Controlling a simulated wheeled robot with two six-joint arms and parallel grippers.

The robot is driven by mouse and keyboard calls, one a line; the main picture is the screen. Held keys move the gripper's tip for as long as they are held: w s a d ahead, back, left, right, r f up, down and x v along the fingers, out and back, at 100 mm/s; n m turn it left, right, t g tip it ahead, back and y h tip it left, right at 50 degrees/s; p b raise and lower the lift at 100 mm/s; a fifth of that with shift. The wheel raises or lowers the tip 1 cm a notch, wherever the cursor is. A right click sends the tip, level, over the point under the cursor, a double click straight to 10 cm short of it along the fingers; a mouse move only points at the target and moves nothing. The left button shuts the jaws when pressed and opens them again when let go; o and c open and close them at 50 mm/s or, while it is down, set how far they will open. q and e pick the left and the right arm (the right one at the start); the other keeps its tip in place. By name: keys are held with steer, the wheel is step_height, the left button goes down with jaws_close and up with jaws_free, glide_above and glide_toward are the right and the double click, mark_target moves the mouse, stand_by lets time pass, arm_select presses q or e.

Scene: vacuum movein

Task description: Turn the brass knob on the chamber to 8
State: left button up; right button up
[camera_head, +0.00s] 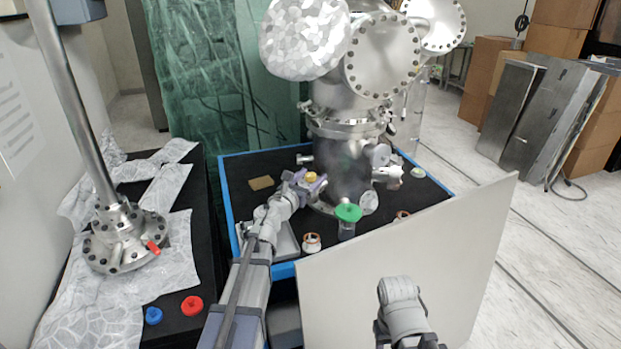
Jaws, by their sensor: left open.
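The chamber (345,165) is a large metal vessel with round flanges, standing upright on a black surface with a blue rim. A small brass knob (311,177) shows at the chamber's lower left side. My left arm reaches up from the bottom, and my left gripper (308,185) is open right at the brass knob. The fingers look close around or beside the knob; I cannot tell whether they touch it. The knob's dial marks are too small to read. Part of my right arm shows at the bottom right, but its gripper cannot be seen.
A green-topped part (348,212) and a white jar with a copper rim (311,243) stand in front of the chamber. A pale upright panel (410,265) blocks the front right. A black table (190,255) with a metal post, red cap (192,306) and blue cap (153,316) is left.

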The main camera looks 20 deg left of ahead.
arm_select(q)
jaws_close()
stand_by(0.5)
steer(key=m+g+h, duration=0.1)
steer(key=h, duration=0.1)
steer(key=m+h, duration=0.2)
steer(key=shift+w+a+g+h, duration=0.1)
steer(key=shift+a+g+h, duration=0.05)
steer(key=shift+g+h, duration=0.25)
steer(key=shift+m+g+h, duration=1.3)
steer(key=shift+m+h, duration=0.2)
steer(key=shift+h, duration=0.5)
jaws_free()
